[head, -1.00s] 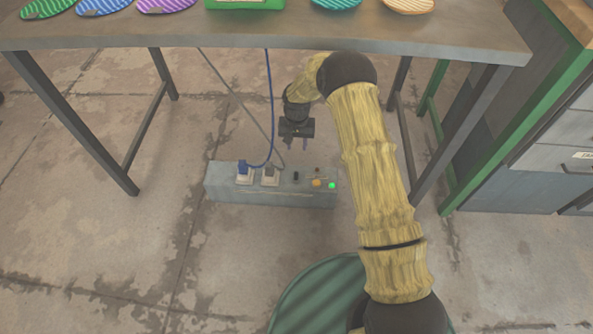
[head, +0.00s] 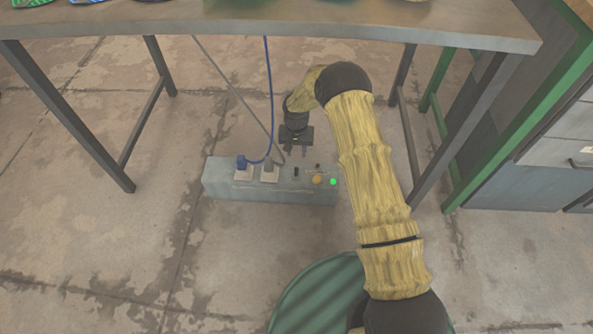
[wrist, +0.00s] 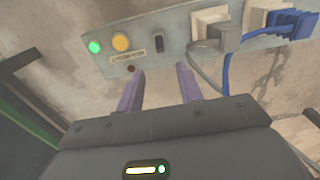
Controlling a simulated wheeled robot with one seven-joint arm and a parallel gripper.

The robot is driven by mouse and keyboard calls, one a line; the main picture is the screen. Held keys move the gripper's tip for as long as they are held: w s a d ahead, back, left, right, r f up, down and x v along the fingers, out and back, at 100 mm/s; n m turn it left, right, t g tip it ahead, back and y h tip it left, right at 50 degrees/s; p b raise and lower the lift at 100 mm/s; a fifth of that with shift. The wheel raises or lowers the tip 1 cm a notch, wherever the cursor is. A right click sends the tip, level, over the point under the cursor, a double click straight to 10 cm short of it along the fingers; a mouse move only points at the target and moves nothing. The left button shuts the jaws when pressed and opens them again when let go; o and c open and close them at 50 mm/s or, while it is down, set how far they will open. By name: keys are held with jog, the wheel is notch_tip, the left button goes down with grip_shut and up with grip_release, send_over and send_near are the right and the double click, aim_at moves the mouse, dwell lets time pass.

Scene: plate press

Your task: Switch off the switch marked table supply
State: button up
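A pale blue-grey power box (head: 250,193) lies on the floor under the table. In the wrist view its panel (wrist: 180,57) carries a black rocker switch (wrist: 159,43), an orange button (wrist: 121,42), a lit green lamp (wrist: 95,46) and a small dark round part (wrist: 131,69) beside a label (wrist: 127,57). I cannot read the label, so I cannot tell which control is marked table supply. My gripper (head: 297,152) is just behind the box's top in the head view. In the wrist view my gripper (wrist: 157,75) is open and empty, its two purple fingers apart by the panel's edge.
A blue plug (head: 241,162) and a grey plug (head: 269,165) sit in the box's sockets, with cords rising to the table (head: 300,32). Table legs stand on both sides. A green-framed cabinet (head: 510,180) is at the right. Floor in front is clear.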

aim_at(296, 168)
notch_tip(296, 168, down, 11)
jog(key=b, duration=0.4)
jog(key=shift+b, duration=0.3)
jog(key=shift+r, duration=0.1)
jog(key=shift+c, duration=0.5)
grip_shut()
